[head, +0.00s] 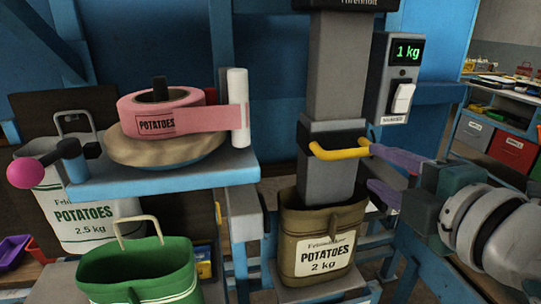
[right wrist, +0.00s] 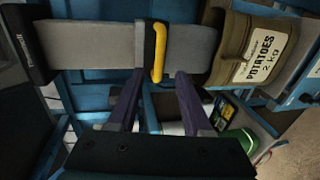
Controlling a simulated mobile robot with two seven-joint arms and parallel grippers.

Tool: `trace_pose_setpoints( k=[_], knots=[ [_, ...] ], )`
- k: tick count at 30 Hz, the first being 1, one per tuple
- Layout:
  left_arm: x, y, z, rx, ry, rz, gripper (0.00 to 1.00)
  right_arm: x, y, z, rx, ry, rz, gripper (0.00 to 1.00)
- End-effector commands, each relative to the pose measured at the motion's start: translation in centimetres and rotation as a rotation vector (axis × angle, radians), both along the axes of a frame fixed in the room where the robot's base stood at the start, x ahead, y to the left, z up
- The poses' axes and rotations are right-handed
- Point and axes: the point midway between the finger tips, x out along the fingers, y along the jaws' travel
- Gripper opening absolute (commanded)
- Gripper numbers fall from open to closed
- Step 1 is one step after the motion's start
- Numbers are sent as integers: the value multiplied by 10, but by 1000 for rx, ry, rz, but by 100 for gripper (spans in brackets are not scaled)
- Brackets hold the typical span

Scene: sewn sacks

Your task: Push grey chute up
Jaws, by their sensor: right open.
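The grey chute (head: 335,75) stands upright, with a black collar and a yellow handle (head: 340,150) on its front. Its lower end goes down into the mouth of an olive sack (head: 322,243) marked POTATOES 2 kg, which hides the end. My right gripper (head: 371,168) is open and empty, its purple fingers pointing at the right end of the handle. In the right wrist view the yellow handle (right wrist: 158,55) lies just ahead of the gap between the fingertips (right wrist: 158,76); whether they touch it I cannot tell. My left gripper is not in view.
A scale display (head: 405,50) reading 1 kg, with a white switch, hangs right of the chute. A blue shelf (head: 165,180) with a pink POTATOES tape roll (head: 165,108) stands left. A green sack (head: 140,268) and a white sack (head: 85,225) are at lower left.

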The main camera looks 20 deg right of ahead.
Motion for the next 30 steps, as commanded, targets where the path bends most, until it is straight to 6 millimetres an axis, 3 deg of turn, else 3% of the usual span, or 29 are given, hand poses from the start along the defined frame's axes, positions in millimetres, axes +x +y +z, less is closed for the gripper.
trace_pose_setpoints(
  k=[15,29,30],
  knots=[
    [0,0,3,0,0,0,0,78,-4,-15,6,1,-2,50],
    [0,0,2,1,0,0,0,90,-4,-18,6,3,-1,50],
    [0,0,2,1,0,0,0,90,-4,-18,6,3,-1,46]
  ],
)
